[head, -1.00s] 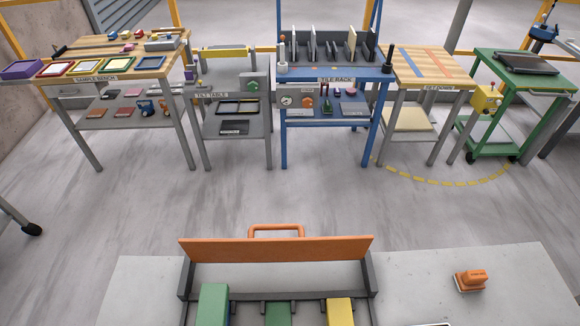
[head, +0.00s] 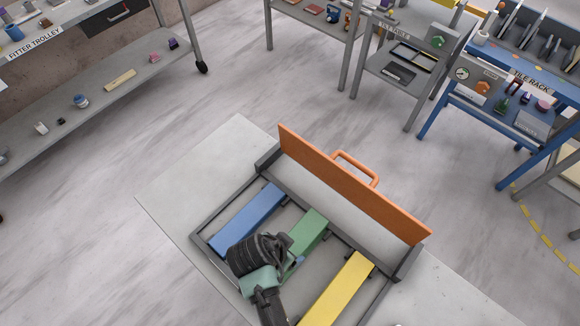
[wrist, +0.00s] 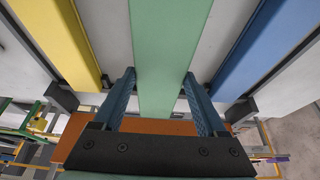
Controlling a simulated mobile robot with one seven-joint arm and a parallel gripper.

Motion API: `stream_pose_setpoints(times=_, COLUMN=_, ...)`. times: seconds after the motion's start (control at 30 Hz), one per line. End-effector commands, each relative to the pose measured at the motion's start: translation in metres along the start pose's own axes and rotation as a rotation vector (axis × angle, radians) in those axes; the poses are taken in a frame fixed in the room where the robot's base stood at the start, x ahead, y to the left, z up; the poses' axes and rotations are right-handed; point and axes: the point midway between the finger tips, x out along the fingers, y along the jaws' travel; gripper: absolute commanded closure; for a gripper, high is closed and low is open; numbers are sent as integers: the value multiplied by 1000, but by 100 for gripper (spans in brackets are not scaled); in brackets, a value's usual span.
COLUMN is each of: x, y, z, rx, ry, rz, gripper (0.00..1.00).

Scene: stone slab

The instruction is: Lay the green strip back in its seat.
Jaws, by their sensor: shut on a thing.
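The green strip (head: 308,230) lies along the middle of the dark frame (head: 213,212), between the blue strip (head: 246,219) and the yellow strip (head: 338,291). My gripper (head: 288,266) is over its near part in the head view, hiding some of it. In the wrist view, the two blue fingers of my gripper (wrist: 160,92) stand on either side of the green strip (wrist: 164,55) and are shut on it. The strip runs parallel to the others. I cannot tell whether its underside rests fully in the seat.
An orange upright board (head: 350,185) with a handle (head: 356,168) stands along the far side of the frame. The pale stone slab (head: 190,185) is bare at the left. Work tables and a blue tile rack (head: 500,100) stand farther back across open floor.

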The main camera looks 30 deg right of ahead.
Motion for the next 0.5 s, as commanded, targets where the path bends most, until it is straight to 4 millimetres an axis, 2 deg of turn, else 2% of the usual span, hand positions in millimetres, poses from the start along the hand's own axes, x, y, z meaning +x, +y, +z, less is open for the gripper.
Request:
stream_pose_setpoints(times=0.17, x=12, y=-1, z=4, rx=2, ry=2, rz=0, gripper=100)
stream_pose_setpoints(times=0.33, x=33, y=-1, z=12, rx=2, ry=3, rz=0, gripper=100)
stream_pose_setpoints(times=0.5, x=42, y=-1, z=16, rx=2, ry=3, rz=-2, gripper=100)
